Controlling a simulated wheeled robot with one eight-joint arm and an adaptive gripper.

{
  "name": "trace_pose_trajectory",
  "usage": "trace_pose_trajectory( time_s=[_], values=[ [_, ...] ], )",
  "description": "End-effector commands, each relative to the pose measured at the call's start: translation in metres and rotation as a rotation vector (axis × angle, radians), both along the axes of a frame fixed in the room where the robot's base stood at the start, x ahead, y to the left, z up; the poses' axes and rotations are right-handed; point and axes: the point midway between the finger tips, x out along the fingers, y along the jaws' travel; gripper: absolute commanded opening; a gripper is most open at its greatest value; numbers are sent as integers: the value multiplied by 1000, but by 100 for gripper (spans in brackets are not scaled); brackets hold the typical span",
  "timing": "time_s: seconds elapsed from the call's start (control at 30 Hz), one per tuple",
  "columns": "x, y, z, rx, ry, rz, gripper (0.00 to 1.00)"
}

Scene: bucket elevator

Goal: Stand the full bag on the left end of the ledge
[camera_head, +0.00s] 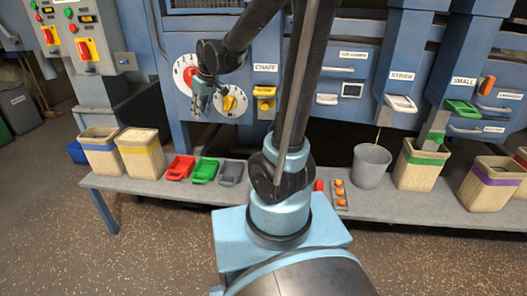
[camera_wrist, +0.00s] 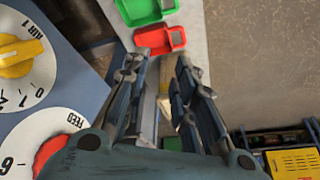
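A paper bag with a yellow band (camera_head: 143,158) stands upright near the left end of the grey ledge (camera_head: 262,203), its top pale as if filled. A blue-banded bag (camera_head: 102,160) stands just left of it, at the ledge's end. A green-banded bag (camera_head: 421,168) and a purple-banded bag (camera_head: 490,186) stand at the right. My gripper (camera_head: 203,106) is in front of the dials, above the ledge and right of the yellow-banded bag. In the wrist view its two fingers (camera_wrist: 168,105) are apart; a partly hidden tan and yellow shape shows between them, and I cannot tell which bag it is.
Red (camera_head: 180,167), green (camera_head: 205,170) and grey (camera_head: 231,172) scoops lie on the ledge right of the yellow-banded bag. A grey bucket (camera_head: 370,167) stands farther right. Dials (camera_head: 232,102) on the machine are close to my gripper. A blue bin (camera_head: 77,151) is behind the left end.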

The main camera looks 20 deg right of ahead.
Motion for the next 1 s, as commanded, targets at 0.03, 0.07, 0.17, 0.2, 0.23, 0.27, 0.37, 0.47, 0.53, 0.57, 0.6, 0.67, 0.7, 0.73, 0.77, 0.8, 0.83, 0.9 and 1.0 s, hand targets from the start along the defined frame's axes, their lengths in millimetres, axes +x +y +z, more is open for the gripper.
trace_pose_trajectory(
  time_s=[0.03,0.07,0.17,0.2,0.23,0.27,0.37,0.47,0.53,0.57,0.6,0.67,0.7,0.73,0.77,0.8,0.83,0.9,1.0],
  values=[
    [-12,-15,2,-6,7,-31,25],
    [-18,-22,3,-8,11,-48,25],
    [-40,-47,4,-17,24,-105,25],
    [-49,-55,5,-20,30,-128,25],
    [-56,-62,4,-24,34,-146,25],
    [-64,-69,4,-26,38,-164,25],
    [-87,-90,1,-35,53,-223,25],
    [-110,-109,-3,-44,65,-282,25],
    [-128,-122,-7,-51,76,-323,25],
    [-135,-127,-9,-54,80,-342,25],
    [-144,-133,-12,-57,85,-364,25],
    [-158,-143,-17,-60,93,-401,25],
    [-168,-148,-21,-64,98,-424,25],
    [-175,-153,-24,-67,102,-442,25],
    [-182,-157,-27,-70,107,-460,25],
    [-191,-162,-31,-73,112,-483,25],
    [-198,-166,-34,-76,116,-501,25],
    [-211,-173,-42,-80,123,-539,25],
    [-227,-180,-51,-86,133,-582,25]
  ],
)
